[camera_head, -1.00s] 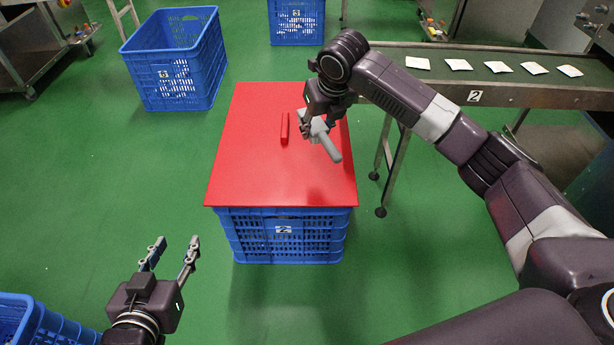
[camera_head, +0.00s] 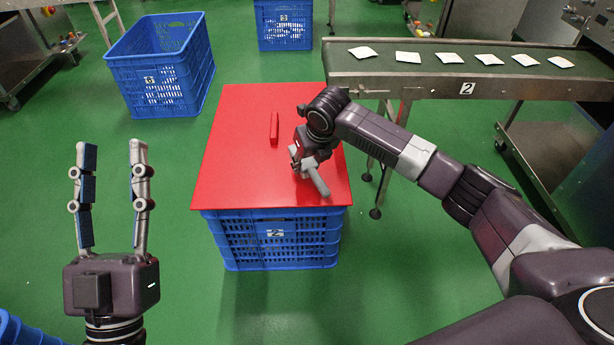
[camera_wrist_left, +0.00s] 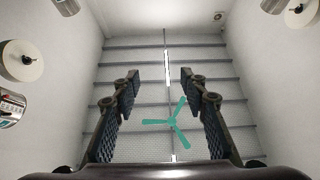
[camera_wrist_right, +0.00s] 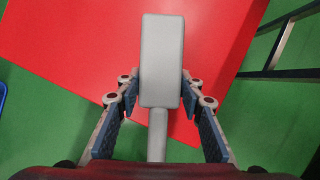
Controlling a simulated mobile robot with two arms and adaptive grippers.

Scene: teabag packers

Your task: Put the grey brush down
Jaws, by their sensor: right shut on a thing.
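The grey brush (camera_head: 316,181) is in my right gripper (camera_head: 298,160), over the right part of the red board (camera_head: 235,150). In the right wrist view the brush's block (camera_wrist_right: 162,60) extends ahead between the fingers, and its handle (camera_wrist_right: 157,135) runs back toward the palm. My right gripper (camera_wrist_right: 160,95) is shut on the brush. I cannot tell whether the brush touches the board. My left gripper (camera_head: 110,190) is open and empty, pointing upward left of the board; its fingers (camera_wrist_left: 160,90) stand apart in the left wrist view.
A red bar (camera_head: 274,128) lies on the board, left of the brush. The board rests on a blue crate (camera_head: 225,240). Other blue crates (camera_head: 160,75) (camera_head: 285,25) stand behind. A conveyor (camera_head: 400,85) with several white packets is at the back right. The board's left and front areas are clear.

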